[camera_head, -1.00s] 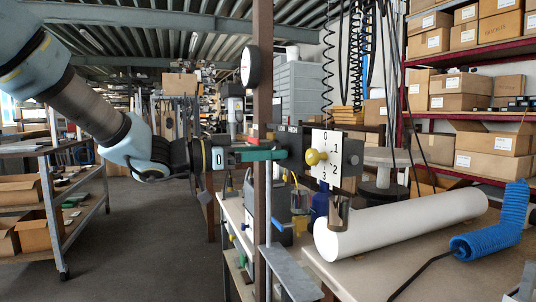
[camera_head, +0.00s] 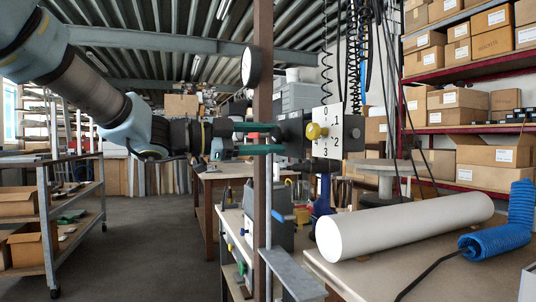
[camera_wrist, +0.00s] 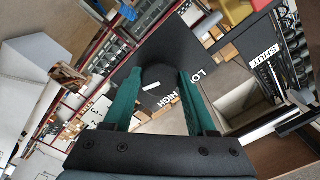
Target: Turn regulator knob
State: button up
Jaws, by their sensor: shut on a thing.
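The regulator is a dark block with a white number plate (camera_head: 327,125) and a round yellow knob (camera_head: 314,131) on that plate. A dark round knob (camera_wrist: 160,74) sits on the block's left end. LOW and HIGH lettering, LOW partly hidden, shows beside it in the wrist view. My gripper (camera_head: 279,138) reaches in from the left with two green fingers, one above and one below the dark knob. In the wrist view the fingers (camera_wrist: 157,82) are shut on that knob from either side. The contact faces are partly hidden.
A white tube (camera_head: 400,227) and blue coiled hose (camera_head: 495,240) lie on the bench at right. A trolley (camera_head: 75,215) stands left; the floor between is clear.

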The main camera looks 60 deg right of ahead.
jog(key=m+b, duration=0.3)
jog(key=shift+f+m+b, duration=0.35)
jog(key=shift+m+b, duration=0.05)
jog(key=m+b, duration=0.3)
jog(key=shift+m+b, duration=0.3)
jog(key=shift+b, duration=0.1)
jog(key=m+b, duration=0.4)
jog(key=shift+r, duration=0.1)
jog(key=shift+r+m+b, duration=0.2)
jog(key=shift+m+b, duration=0.9)
jog(key=shift+m, duration=0.1)
jog(key=o, duration=1.4)
jog(key=shift+r, duration=0.15)
jog(key=shift+c, duration=0.2)
jog(key=v, duration=1.1)
jog(key=shift+b, duration=0.35)
